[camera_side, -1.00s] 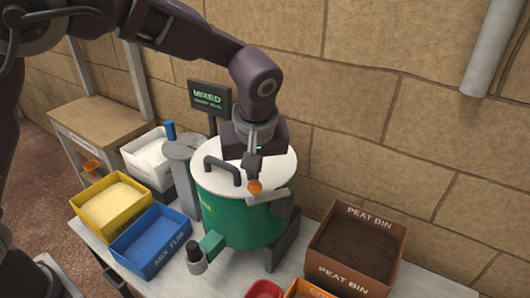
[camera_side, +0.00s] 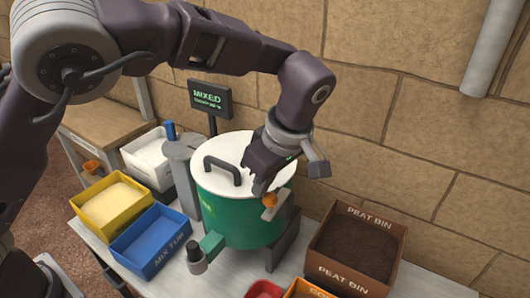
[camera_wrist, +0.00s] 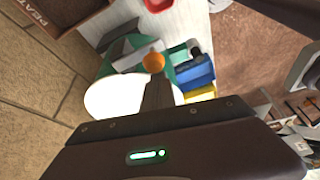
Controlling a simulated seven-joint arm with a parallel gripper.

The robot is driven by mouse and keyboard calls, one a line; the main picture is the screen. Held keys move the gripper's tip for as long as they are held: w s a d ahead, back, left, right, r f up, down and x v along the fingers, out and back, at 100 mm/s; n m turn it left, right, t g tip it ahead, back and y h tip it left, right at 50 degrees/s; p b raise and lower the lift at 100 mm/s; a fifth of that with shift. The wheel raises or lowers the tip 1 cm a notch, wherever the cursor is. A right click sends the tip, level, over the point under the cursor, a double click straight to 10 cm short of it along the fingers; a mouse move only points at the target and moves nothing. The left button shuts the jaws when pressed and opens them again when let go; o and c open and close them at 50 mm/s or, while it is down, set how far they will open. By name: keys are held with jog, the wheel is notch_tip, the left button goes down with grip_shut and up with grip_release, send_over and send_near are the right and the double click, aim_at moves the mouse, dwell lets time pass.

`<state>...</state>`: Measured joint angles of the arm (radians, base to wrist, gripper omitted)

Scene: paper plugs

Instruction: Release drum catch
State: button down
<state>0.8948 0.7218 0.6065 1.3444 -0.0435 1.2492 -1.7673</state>
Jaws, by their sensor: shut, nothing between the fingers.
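The green drum (camera_side: 222,212) stands upright on the bench with its white lid (camera_side: 228,150) on and a dark handle on top. The catch's orange knob (camera_side: 269,200) and grey lever (camera_side: 279,207) are at the lid's front right edge. In the wrist view the orange knob (camera_wrist: 154,62) sits just beyond my fingertips. My gripper (camera_side: 258,190) is shut and empty, tilted, with its tips beside the knob. It also shows in the wrist view (camera_wrist: 157,82). I cannot tell whether the tips touch the knob. The gripper hides part of the lid's right side.
A peat bin (camera_side: 396,262) stands right of the drum. A blue tub (camera_side: 133,240), a yellow tub (camera_side: 82,202) and a white tub (camera_side: 141,152) are at left. A grey cylinder (camera_side: 181,160) and a dark sign (camera_side: 211,97) stand close behind. The stone wall is behind.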

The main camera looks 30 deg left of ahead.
jog(key=shift+d, duration=0.15)
dwell(0.4)
notch_tip(320, 180, up, 10)
jog(key=shift+a, duration=0.3)
dwell(0.4)
jog(key=shift+a+r, duration=0.1)
jog(key=shift+r, duration=0.05)
